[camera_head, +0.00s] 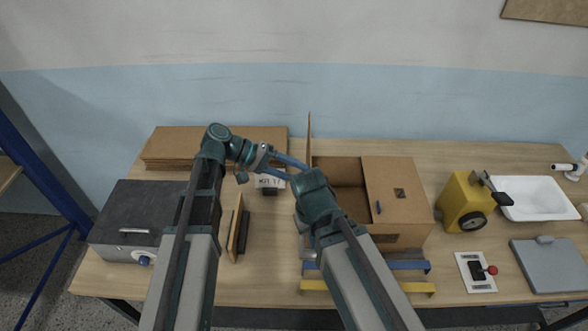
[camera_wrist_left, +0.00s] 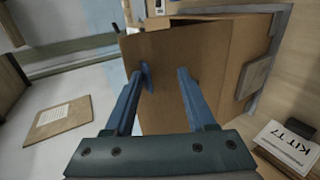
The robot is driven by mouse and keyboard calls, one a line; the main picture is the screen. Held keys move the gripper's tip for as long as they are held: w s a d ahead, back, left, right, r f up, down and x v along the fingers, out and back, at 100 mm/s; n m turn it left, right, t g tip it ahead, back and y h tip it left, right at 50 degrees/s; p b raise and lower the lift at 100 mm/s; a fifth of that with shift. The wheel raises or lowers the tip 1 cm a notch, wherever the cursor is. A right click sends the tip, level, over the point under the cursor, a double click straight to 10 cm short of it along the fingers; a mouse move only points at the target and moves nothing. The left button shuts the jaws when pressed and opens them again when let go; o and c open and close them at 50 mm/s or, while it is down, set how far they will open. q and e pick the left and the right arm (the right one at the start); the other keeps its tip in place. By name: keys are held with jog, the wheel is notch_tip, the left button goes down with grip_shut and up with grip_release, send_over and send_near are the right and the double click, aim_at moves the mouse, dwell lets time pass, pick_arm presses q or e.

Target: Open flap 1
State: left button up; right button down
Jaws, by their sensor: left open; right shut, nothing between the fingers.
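The cardboard box (camera_head: 402,238) stands on the table right of centre, its left half open on top. One flap (camera_head: 309,137) stands upright at its left side; in the left wrist view this flap (camera_wrist_left: 195,65) has a blue tab (camera_wrist_left: 147,76). I cannot read which is flap 1. My left gripper (camera_head: 300,170) is open, its fingers either side of the upright flap's tab. My right gripper (camera_head: 313,186) is shut and empty by the box's left side, its fingertips mostly hidden.
Flat cardboard (camera_head: 165,148) and a dark grey case (camera_head: 135,215) lie farther left. Blue and yellow bars (camera_head: 375,287) lie in front.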

dwell(0.3)
pick_arm(q)
jog(key=p+v, duration=0.7)
jog(key=v, duration=0.7)
jog(key=shift+d+f, duration=0.1)
jog(key=s+d+f+m+y+b, duration=0.1)
jog(key=s+f+y+b, duration=0.3)
jog(key=f, duration=0.5)
jog(key=s+d+f+m+y+b, duration=0.1)
jog(key=s+d+f+y+b, duration=0.1)
jog(key=s+f+y+b, duration=0.3)
jog(key=s+d+f+m+y+b, duration=0.1)
jog(key=s+f+y+b, duration=0.3)
jog(key=f, duration=0.9)
jog(key=s+d+b, duration=0.1)
jog(key=s+b, duration=0.1)
jog(key=b, duration=0.1)
jog(key=shift+f+y, duration=0.2)
jog(key=shift+y, duration=0.1)
